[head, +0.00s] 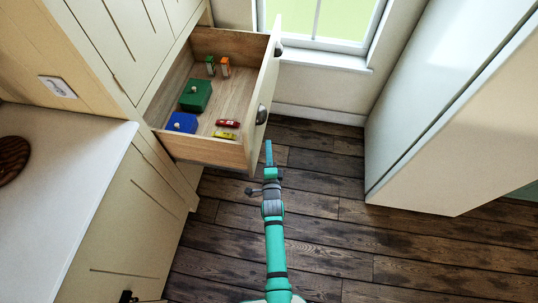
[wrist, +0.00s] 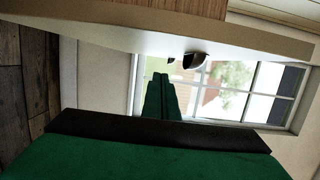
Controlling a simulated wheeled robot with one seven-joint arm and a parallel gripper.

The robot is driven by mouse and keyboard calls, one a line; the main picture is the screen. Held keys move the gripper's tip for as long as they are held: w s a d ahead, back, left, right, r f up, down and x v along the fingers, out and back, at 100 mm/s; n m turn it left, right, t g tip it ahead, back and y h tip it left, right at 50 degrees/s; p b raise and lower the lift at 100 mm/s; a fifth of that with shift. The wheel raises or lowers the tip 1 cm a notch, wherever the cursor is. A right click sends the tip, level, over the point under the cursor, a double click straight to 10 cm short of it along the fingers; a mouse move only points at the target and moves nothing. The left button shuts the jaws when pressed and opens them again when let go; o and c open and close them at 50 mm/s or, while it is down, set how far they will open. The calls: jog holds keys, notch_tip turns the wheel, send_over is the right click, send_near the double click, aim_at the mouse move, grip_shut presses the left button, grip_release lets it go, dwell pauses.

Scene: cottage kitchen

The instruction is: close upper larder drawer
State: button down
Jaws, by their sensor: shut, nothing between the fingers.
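The upper larder drawer (head: 207,154) stands pulled open from the cream cabinet at the left in the head view. Its cream front has dark cup handles, and one handle (head: 261,114) is near my gripper. The drawer holds a green box, a blue box and several small items. My gripper (head: 268,146) is shut and empty, just right of the near end of the drawer front, on its outer side. In the wrist view the fingers (wrist: 160,78) point toward the window, with the drawer front (wrist: 150,38) and a handle beyond them. I cannot tell whether the fingers touch the front.
A pale counter (head: 60,190) with a round dark wooden object (head: 13,158) is at the left. A tall white unit (head: 440,110) stands at the right. A window (head: 325,20) is at the back. The dark plank floor (head: 330,220) between them is clear.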

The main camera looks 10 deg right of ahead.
jog(key=a, duration=0.1)
jog(key=w+a, duration=0.1)
jog(key=a, duration=0.1)
jog(key=shift+a, duration=0.25)
dwell(0.4)
jog(key=shift+a, duration=0.15)
jog(key=shift+w, duration=0.1)
